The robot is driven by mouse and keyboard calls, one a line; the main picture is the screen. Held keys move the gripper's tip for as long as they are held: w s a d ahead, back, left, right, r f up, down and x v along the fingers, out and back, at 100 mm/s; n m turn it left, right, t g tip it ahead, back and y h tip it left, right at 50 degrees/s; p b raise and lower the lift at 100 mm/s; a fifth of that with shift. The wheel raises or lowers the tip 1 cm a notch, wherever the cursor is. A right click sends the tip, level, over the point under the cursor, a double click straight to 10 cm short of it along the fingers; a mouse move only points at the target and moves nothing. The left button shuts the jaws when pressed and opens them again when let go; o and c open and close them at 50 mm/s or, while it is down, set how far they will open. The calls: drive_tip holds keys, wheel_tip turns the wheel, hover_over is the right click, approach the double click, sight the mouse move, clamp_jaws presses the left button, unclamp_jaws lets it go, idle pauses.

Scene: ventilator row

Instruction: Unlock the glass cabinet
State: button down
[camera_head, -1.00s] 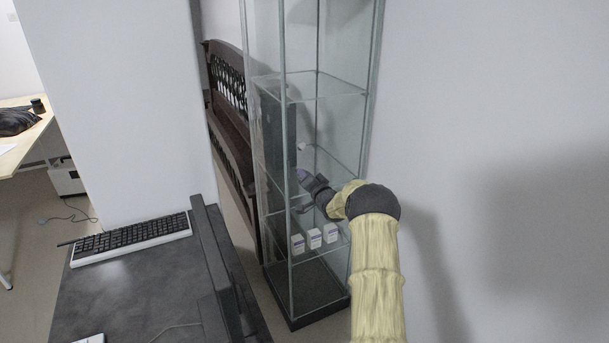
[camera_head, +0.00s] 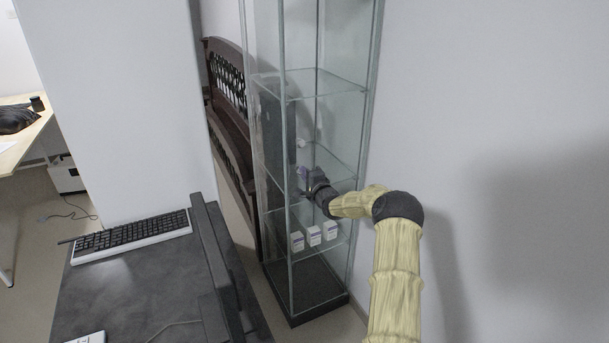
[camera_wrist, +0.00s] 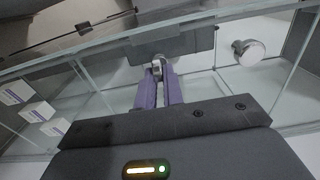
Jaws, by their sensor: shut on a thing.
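The glass cabinet (camera_head: 320,84) stands upright in the middle of the head view, with clear panes, metal edges and several shelves. My gripper (camera_head: 303,180) is at its front, around the height of the middle shelves. In the wrist view, my gripper (camera_wrist: 158,72) has its two purple fingers closed on a small metal lock piece (camera_wrist: 161,60) in front of the glass. I cannot tell whether it is a key or a turning part of the lock. A round pale knob (camera_wrist: 248,50) sits to the right of the fingers; it also shows in the head view (camera_head: 301,144).
Several small white boxes (camera_head: 314,236) stand on a lower cabinet shelf. A dark desk (camera_head: 130,285) with a keyboard (camera_head: 132,237) and a monitor (camera_head: 222,270) is at the left. A dark wooden bench (camera_head: 229,110) stands behind the cabinet. A bare wall is at the right.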

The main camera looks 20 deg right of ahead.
idle(0.4)
drive_tip(key=c, duration=1.5)
unclamp_jaws()
drive_tip(key=s, duration=0.5)
drive_tip(key=s+b, duration=0.1)
drive_tip(key=s, duration=0.5)
drive_tip(key=s+b, duration=0.1)
drive_tip(key=s, duration=0.5)
drive_tip(key=shift+s+d, duration=0.25)
drive_tip(key=shift+d, duration=0.1)
